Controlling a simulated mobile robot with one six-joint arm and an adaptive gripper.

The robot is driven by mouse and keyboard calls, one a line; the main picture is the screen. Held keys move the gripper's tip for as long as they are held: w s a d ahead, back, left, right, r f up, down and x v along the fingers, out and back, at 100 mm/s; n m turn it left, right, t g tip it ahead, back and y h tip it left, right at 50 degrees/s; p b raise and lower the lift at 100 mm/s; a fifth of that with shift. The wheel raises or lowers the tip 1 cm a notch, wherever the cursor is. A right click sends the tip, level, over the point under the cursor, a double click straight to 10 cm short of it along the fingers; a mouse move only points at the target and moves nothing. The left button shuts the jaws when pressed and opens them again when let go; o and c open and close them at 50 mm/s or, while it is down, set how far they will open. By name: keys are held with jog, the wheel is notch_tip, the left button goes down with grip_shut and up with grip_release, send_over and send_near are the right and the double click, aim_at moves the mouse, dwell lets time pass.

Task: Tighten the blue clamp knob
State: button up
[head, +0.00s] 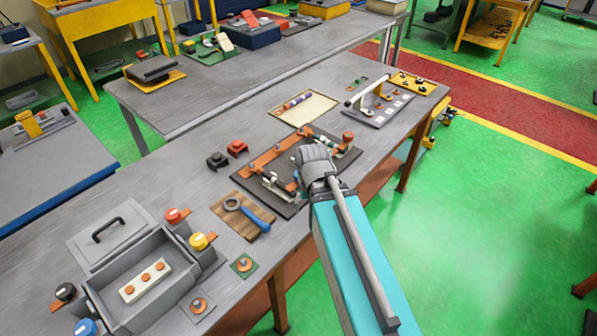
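The blue clamp knob (86,327) is at the bottom left of the head view, at the near corner of a grey open box (150,277); the picture's lower edge cuts it off. Black (65,291), yellow (199,241) and red (173,215) knobs sit around the same box. My gripper (314,163) is over the dark assembly board, far to the right of the blue knob and not touching it. My wrist and arm hide its fingers, so I cannot tell whether it is open.
The dark board (287,208) carries orange bars and clamps under my gripper. A blue-handled tool (247,213) lies on a brown mat between board and box. A grey lid (111,233) with a black handle lies behind the box. Open green floor (470,220) is at right.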

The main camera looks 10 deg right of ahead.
aim_at(296, 180)
jog(key=w+r+m+p, duration=1)
jog(key=w+r+p, duration=0.2)
jog(key=w, duration=0.3)
jog(key=shift+d+r, duration=0.35)
jog(key=shift+f, duration=0.2)
notch_tip(296, 180, down, 13)
jog(key=b, duration=1.3)
jog(key=shift+f+b, duration=0.2)
jog(key=shift+b, duration=0.15)
jog(key=c, duration=1.1)
